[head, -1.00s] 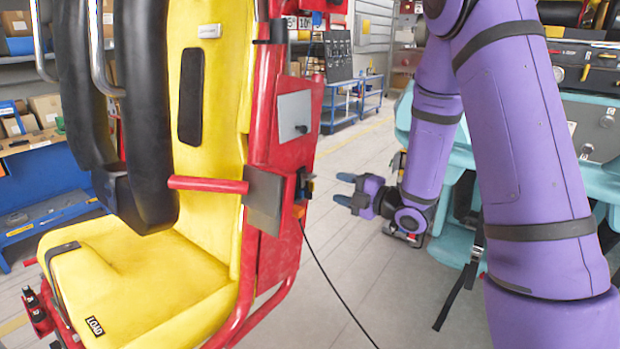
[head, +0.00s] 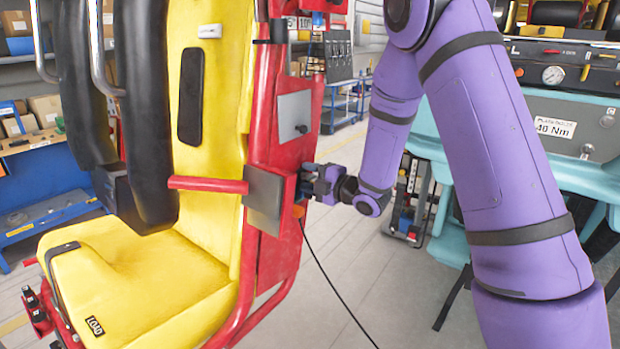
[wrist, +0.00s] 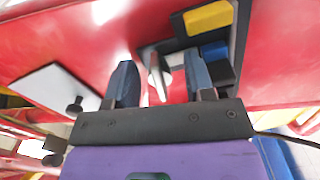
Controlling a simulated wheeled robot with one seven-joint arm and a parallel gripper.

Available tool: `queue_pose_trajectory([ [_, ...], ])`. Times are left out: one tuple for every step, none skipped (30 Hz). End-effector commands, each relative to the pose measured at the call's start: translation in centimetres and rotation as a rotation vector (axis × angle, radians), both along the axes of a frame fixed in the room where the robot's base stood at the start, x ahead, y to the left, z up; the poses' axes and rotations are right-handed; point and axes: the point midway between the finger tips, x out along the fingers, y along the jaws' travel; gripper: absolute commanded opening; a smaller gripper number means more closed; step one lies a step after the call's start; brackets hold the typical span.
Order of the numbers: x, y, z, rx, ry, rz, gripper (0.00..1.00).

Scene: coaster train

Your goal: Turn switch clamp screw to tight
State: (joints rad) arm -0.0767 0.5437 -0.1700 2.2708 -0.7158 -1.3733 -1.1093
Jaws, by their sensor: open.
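The red side frame (head: 283,150) of the yellow seat carries a small dark switch bracket. In the wrist view this bracket (wrist: 232,78) holds a yellow block (wrist: 208,18) and a blue block (wrist: 214,50). A pale, flat tab, apparently the clamp screw (wrist: 158,75), stands out from the bracket's left part. My gripper (wrist: 160,62) is open, one finger on each side of the tab, with gaps showing. In the head view my gripper (head: 309,180) is at the frame's right edge, hiding most of the bracket. I cannot tell how tight the screw is.
A grey plate with a dark knob (wrist: 75,103) lies left of my fingers in the wrist view. A black cable (head: 325,275) hangs below the bracket to the floor. The floor between is clear.

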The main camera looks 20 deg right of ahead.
Motion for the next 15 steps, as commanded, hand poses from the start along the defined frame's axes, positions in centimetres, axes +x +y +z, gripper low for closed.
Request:
queue_pose_trajectory([
  [-0.01, -0.01, 0.0, 0.0, 0.0, 0.0, 0.49],
  [-0.02, -0.01, 0.0, 0.0, 0.0, 0.0, 0.44],
  [-0.02, -0.01, 0.0, 0.0, 0.0, 0.0, 0.35],
  [-0.02, -0.03, 0.0, 0.0, 0.0, 0.0, 0.28],
  [-0.02, -0.03, 0.0, 0.0, 0.0, 0.0, 0.21],
  [-0.02, -0.02, -0.01, 0.0, 0.0, 0.0, 0.12],
  [-0.03, -0.03, 0.0, 0.0, 0.0, 0.0, 0.05],
  [-0.03, -0.03, 0.0, 0.0, 0.0, 0.0, 0.0],
  [-0.03, -0.03, -0.01, 0.0, 0.0, 0.0, 0.0],
  [-0.03, -0.03, -0.01, 0.0, 0.0, 0.0, 0.0],
  [-0.03, -0.03, -0.01, 0.001, 0.001, 0.0, 0.0],
  [-0.04, -0.04, -0.01, 0.002, 0.001, 0.0, 0.0],
  [-0.04, -0.04, -0.01, 0.004, 0.003, 0.0, 0.0],
  [-0.04, -0.04, -0.01, 0.006, 0.005, 0.0, 0.0],
  [-0.04, -0.04, -0.01, 0.011, 0.008, 0.0, 0.0],
])
